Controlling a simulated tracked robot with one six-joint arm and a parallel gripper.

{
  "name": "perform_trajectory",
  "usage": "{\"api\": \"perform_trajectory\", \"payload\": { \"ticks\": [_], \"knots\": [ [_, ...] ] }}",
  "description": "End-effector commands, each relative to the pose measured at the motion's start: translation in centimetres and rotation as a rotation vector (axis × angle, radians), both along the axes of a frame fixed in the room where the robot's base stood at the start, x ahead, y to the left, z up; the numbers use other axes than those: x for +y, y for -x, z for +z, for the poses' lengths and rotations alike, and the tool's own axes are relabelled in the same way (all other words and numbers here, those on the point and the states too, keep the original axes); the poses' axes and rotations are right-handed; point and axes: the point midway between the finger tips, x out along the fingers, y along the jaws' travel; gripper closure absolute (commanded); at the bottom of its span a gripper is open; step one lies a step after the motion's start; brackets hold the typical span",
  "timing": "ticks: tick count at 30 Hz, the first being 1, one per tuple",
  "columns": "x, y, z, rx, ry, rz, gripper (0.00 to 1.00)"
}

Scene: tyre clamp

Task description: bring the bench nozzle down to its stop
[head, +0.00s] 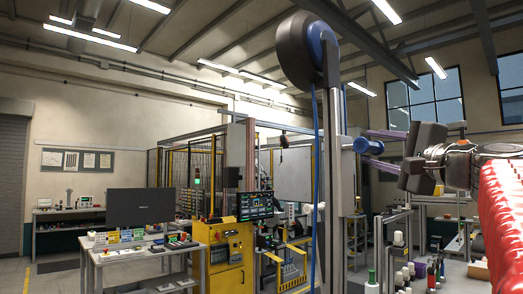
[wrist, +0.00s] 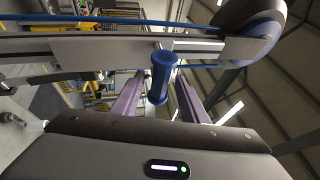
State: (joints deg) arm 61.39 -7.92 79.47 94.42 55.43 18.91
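A blue handle (head: 370,147) sticks out sideways from a tall grey column (head: 334,205) with a dark round housing (head: 303,50) on top. It also shows in the wrist view (wrist: 160,78), with the column lying across the picture. My gripper (head: 366,144) reaches in from the right, its two purple fingers above and below the handle. In the wrist view the fingers (wrist: 162,76) stand apart on either side of the handle, with visible gaps. It looks open and not closed on the handle. I cannot make out which part is the nozzle.
A blue hose (head: 317,130) hangs along the column. A bench with bottles and small parts (head: 420,275) lies below my arm. A yellow cabinet (head: 225,258) and a table with a monitor (head: 140,203) stand at the left. Open floor shows at the far left.

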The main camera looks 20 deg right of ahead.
Motion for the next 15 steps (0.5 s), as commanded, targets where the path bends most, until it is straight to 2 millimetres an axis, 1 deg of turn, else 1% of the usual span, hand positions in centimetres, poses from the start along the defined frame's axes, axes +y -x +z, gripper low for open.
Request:
{"api": "perform_trajectory", "payload": {
  "ticks": [1, 6, 15],
  "knots": [
    [0.0, -0.7, 0.1, 0.001, 0.0, 0.003, 0.6],
    [-0.1, -1.8, 0.4, 0.001, 0.0, 0.001, 0.6],
    [-0.2, -2.0, 0.5, 0.0, 0.0, -0.001, 0.6]
  ]
}}
